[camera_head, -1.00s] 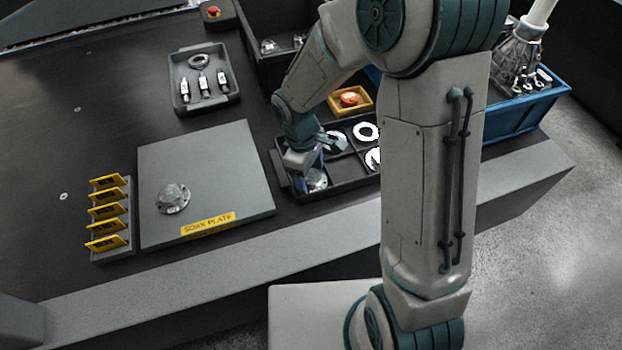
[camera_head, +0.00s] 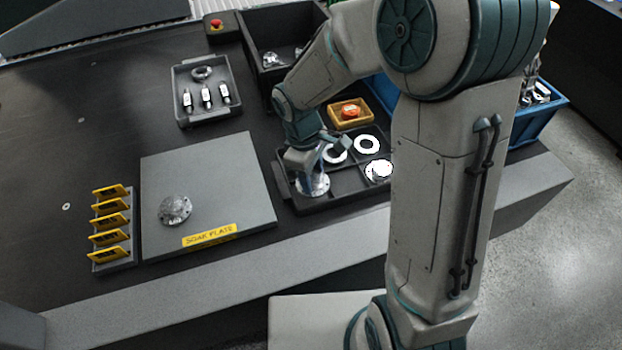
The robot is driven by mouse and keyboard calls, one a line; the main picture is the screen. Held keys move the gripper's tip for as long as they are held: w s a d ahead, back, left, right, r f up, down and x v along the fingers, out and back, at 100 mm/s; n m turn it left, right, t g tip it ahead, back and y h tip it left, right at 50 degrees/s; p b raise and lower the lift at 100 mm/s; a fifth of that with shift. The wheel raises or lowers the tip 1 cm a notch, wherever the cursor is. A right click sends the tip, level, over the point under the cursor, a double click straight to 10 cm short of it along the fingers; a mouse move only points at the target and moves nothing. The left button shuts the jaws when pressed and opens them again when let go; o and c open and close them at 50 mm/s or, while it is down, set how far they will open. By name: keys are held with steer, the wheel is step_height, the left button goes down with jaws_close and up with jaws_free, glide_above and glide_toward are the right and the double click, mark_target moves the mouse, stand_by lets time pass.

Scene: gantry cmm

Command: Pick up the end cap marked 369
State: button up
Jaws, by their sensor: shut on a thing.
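My gripper (camera_head: 308,176) is low over the near left compartment of the black divided tray (camera_head: 345,199). It is shut on a silvery flanged end cap (camera_head: 317,185), which shows below the fingers. No mark on this cap can be read at this size. Whether the cap touches the tray floor I cannot tell. Another silvery end cap (camera_head: 175,210) sits on the grey soak plate (camera_head: 208,165), its mark too small to read. A bright round part (camera_head: 379,170) lies in the near right compartment.
Two white rings (camera_head: 367,145) lie in the tray's far compartments. A yellow bin (camera_head: 350,116) with an orange thing stands behind. Yellow tags (camera_head: 110,240) stand left of the plate. A grey tray (camera_head: 207,95) of probes and a black bin (camera_head: 262,40) are farther back.

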steer(key=s+d+r+p, duration=0.1)
steer(key=s+d+r, duration=0.5)
steer(key=s+d, duration=0.2)
steer(key=shift+r, duration=0.15)
